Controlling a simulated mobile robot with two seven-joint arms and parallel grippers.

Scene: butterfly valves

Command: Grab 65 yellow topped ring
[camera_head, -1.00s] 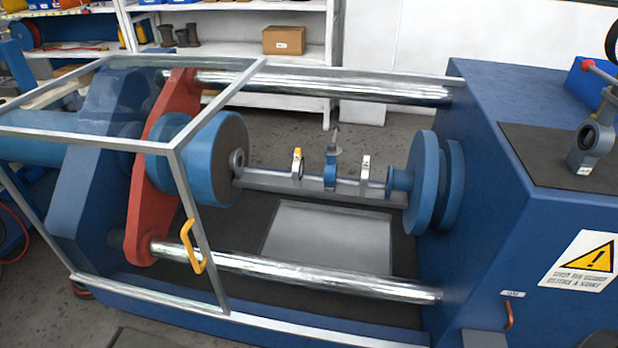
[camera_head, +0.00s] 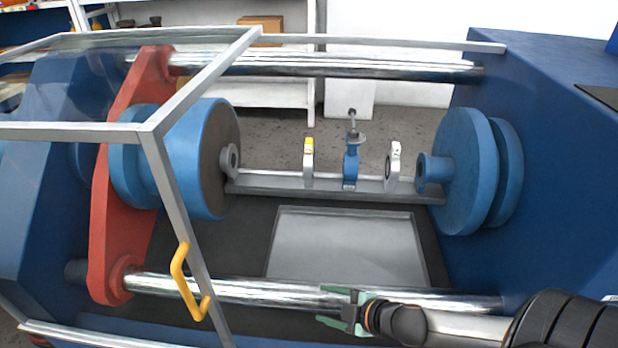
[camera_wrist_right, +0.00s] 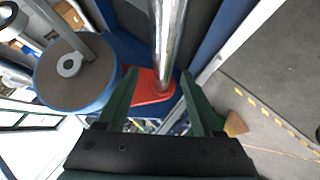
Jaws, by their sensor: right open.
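The yellow topped ring (camera_head: 308,162) is a grey ring with a yellow block on top. It stands upright on the grey rail between the two blue flanges, left of the blue butterfly valve (camera_head: 351,163). A similar ring with a white top (camera_head: 393,165) stands right of the valve. My right gripper (camera_head: 325,305) is at the lower middle, over the front chrome bar, below and apart from the ring. Its green fingers are spread and empty; they also show in the right wrist view (camera_wrist_right: 160,88). The ring cannot be made out in the wrist view. My left gripper is not seen.
The front chrome bar (camera_head: 240,291) and rear chrome bar (camera_head: 330,66) run either side of the rail. A cage frame with a yellow handle (camera_head: 181,280) stands at the left. A flat grey tray (camera_head: 345,248) lies below the rail, with clear space above it.

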